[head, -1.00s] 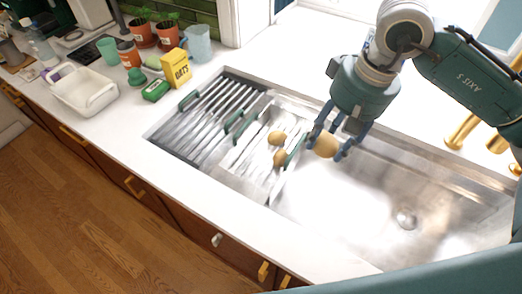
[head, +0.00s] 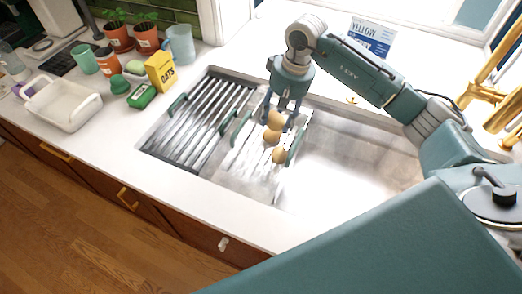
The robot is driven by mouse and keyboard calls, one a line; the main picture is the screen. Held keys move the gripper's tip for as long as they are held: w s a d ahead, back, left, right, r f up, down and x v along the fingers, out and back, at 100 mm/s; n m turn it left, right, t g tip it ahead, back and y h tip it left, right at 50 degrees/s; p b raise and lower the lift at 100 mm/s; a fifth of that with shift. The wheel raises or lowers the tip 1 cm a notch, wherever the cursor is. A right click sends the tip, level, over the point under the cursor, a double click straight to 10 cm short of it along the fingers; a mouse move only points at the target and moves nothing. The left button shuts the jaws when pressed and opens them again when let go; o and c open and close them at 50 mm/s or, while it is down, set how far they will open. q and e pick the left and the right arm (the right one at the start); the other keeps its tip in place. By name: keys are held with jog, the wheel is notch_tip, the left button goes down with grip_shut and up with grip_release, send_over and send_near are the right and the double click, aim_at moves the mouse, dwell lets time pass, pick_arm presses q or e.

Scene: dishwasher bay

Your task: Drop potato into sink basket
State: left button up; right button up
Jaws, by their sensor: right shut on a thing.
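My right gripper (head: 279,124) is shut on a tan potato (head: 275,118), held over the back part of the sink basket (head: 238,172). The basket is a metal tray with green handles, set across the sink beside the ribbed drying rack. Two more potatoes show in the basket area, one (head: 271,137) just below the held one in the picture and another (head: 279,156) near the basket's right green handle (head: 296,146). The gap between the held potato and the basket floor is hard to judge. My left gripper is not in view.
A ribbed metal rack (head: 195,122) with green handles covers the sink's left part. The sink basin (head: 345,168) at right looks empty where visible.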

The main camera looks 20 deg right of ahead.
jog(key=shift+f+b, duration=0.45)
jog(key=shift+f, duration=1.3)
jog(key=o, duration=1.3)
jog(key=r, duration=0.4)
jog(key=s+d+r, duration=0.1)
jog(key=r, duration=0.7)
jog(key=shift+s+d, duration=0.2)
jog(key=shift+d, duration=0.05)
jog(key=shift+f, duration=0.1)
